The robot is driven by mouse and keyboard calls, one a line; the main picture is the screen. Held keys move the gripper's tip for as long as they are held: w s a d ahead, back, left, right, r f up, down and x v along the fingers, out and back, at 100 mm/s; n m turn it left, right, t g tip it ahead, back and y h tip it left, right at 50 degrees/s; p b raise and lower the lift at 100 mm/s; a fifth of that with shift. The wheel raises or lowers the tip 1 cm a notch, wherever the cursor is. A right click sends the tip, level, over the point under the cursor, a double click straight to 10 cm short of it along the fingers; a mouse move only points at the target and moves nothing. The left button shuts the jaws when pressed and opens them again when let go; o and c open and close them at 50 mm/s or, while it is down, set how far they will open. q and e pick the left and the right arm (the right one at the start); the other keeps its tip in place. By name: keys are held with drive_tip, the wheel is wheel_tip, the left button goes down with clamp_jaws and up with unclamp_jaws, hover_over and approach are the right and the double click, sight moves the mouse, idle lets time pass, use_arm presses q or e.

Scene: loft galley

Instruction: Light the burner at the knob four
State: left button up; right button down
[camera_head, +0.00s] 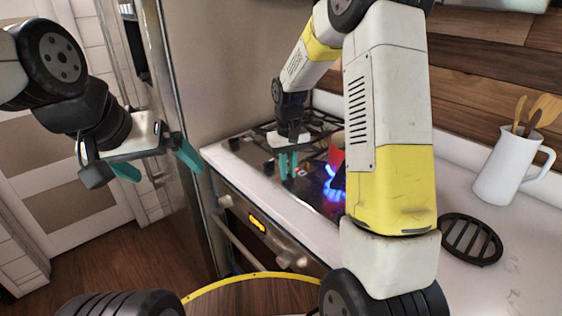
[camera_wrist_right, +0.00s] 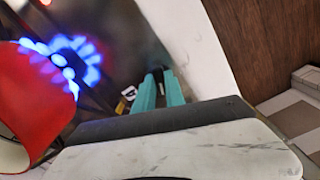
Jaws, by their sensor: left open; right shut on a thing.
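The stove (camera_head: 236,160) has a dark cooktop with black grates. A blue flame (camera_head: 333,188) burns at one burner and also shows in the right wrist view (camera_wrist_right: 75,55). My right gripper (camera_head: 288,168) points down at the cooktop, left of the flame. In the right wrist view its teal fingers (camera_wrist_right: 158,92) are close together on a small thing, apparently a knob, hidden between them. A small white and yellow mark (camera_wrist_right: 126,98) shows beside the fingers, too blurred to read. My left gripper (camera_head: 158,164) is open and empty, left of the stove.
A red pot (camera_head: 337,152) stands by the flame, partly hidden by my right arm; it also shows in the right wrist view (camera_wrist_right: 35,90). A white jug (camera_head: 510,170) with wooden utensils and a black round trivet (camera_head: 470,239) are on the counter to the right.

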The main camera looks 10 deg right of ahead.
sight(288, 174)
drive_tip(key=shift+m, duration=0.9)
drive_tip(key=c, duration=1.4)
unclamp_jaws()
drive_tip(key=shift+r, duration=3.95)
drive_tip(key=shift+r, duration=0.1)
drive_tip(key=s+d+r+t+y, duration=0.1)
drive_tip(key=s+r+t, duration=0.2)
drive_tip(key=s+r, duration=0.3)
drive_tip(key=s+d+r+t+y, duration=0.1)
drive_tip(key=s+r+t, duration=0.2)
drive_tip(key=s, duration=1.4)
wheel_tip(288, 174, up, 3)
drive_tip(key=shift+s+f, duration=0.1)
drive_tip(key=shift+s, duration=0.15)
